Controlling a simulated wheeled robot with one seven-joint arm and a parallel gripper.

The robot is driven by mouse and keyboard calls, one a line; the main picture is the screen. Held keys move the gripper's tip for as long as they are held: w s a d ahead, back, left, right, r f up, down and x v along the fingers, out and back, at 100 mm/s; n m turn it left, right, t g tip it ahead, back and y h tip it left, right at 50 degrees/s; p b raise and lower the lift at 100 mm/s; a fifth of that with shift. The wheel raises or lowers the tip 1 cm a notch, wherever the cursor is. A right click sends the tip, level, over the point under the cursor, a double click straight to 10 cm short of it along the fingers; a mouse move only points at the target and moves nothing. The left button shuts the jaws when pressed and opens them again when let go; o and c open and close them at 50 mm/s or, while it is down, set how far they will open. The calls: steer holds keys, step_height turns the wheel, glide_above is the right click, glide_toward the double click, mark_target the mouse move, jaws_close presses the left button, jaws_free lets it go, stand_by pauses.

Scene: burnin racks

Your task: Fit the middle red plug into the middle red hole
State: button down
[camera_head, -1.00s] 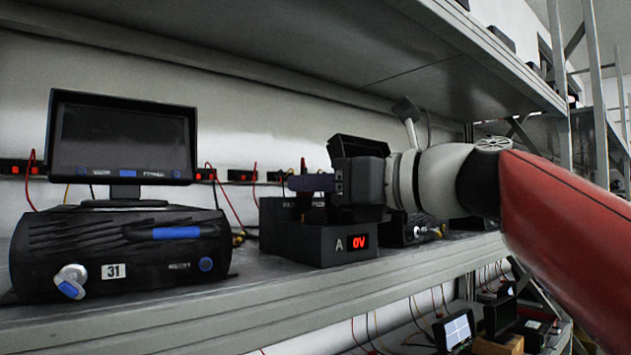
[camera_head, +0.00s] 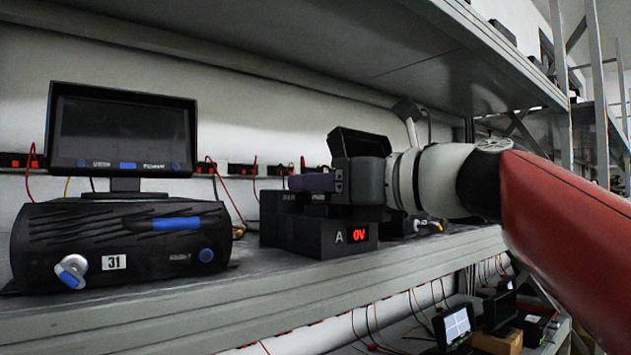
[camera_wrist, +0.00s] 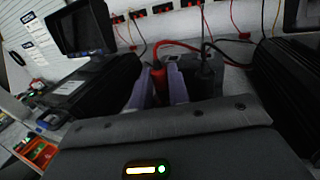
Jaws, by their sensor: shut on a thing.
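My gripper (camera_wrist: 161,86) has purple fingers, closed on a red plug (camera_wrist: 158,76) with a red cable in the wrist view. In the head view, my gripper (camera_head: 312,182) is just above a black box (camera_head: 320,238) marked "A" with a red "0V" display. The plug is hidden there. A black plug (camera_wrist: 207,72) with a black cable stands just right of my gripper in the wrist view. The plug's lower end and any red hole under it are hidden, so I cannot tell whether it is inserted.
Red sockets (camera_head: 240,172) with hanging cables line the back wall. An upper shelf (camera_head: 400,60) hangs over my arm.

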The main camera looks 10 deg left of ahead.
steer(key=shift+f, duration=0.4)
stand_by(0.4)
steer(key=c, duration=0.9)
jaws_free()
steer(key=shift+o, duration=0.2)
steer(key=shift+w+r+p, duration=0.1)
steer(key=shift+r+p, duration=0.65)
steer(key=shift+r, duration=2)
steer(key=shift+d, duration=0.15)
